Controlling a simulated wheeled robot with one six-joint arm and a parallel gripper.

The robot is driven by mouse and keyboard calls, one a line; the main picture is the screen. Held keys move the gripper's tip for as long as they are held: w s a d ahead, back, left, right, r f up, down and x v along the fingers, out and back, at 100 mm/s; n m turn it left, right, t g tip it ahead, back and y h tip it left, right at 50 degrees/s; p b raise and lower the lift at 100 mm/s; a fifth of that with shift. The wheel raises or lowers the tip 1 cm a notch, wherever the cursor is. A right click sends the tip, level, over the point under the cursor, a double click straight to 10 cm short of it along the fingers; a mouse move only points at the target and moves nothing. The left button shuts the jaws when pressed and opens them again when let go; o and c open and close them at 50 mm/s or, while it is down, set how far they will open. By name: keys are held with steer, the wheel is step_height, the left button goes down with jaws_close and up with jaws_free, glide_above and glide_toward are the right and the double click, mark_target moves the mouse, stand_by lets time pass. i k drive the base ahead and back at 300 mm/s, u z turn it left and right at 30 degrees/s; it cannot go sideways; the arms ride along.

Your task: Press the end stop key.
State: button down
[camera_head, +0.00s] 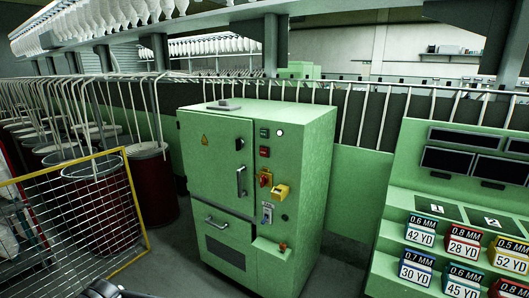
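A green control cabinet (215,165) stands upright in the middle of the view. Its front carries a column of controls: a small dark button (264,132), a small red one (264,151) below it, and a red and yellow rotary switch (265,179). A yellow box (281,192) sits to the right of that switch, and a pale plate with a small dark part (267,213) is below. A small red knob (283,246) stands on a ledge low on the front. I cannot tell which of these is the end stop key. My gripper's fingertips do not show; only a dark part, probably of my arm, shows at the bottom left edge.
A yellow-framed mesh fence (83,215) stands at the left, before dark red drums (98,200). A green stepped rack (400,225) with several labelled boxes stands at the right. The floor (172,262) between fence and cabinet looks clear.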

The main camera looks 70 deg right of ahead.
mark_target(263, 151)
steer(key=z, duration=0.9)
steer(key=i, duration=0.95)
steer(key=z, duration=1)
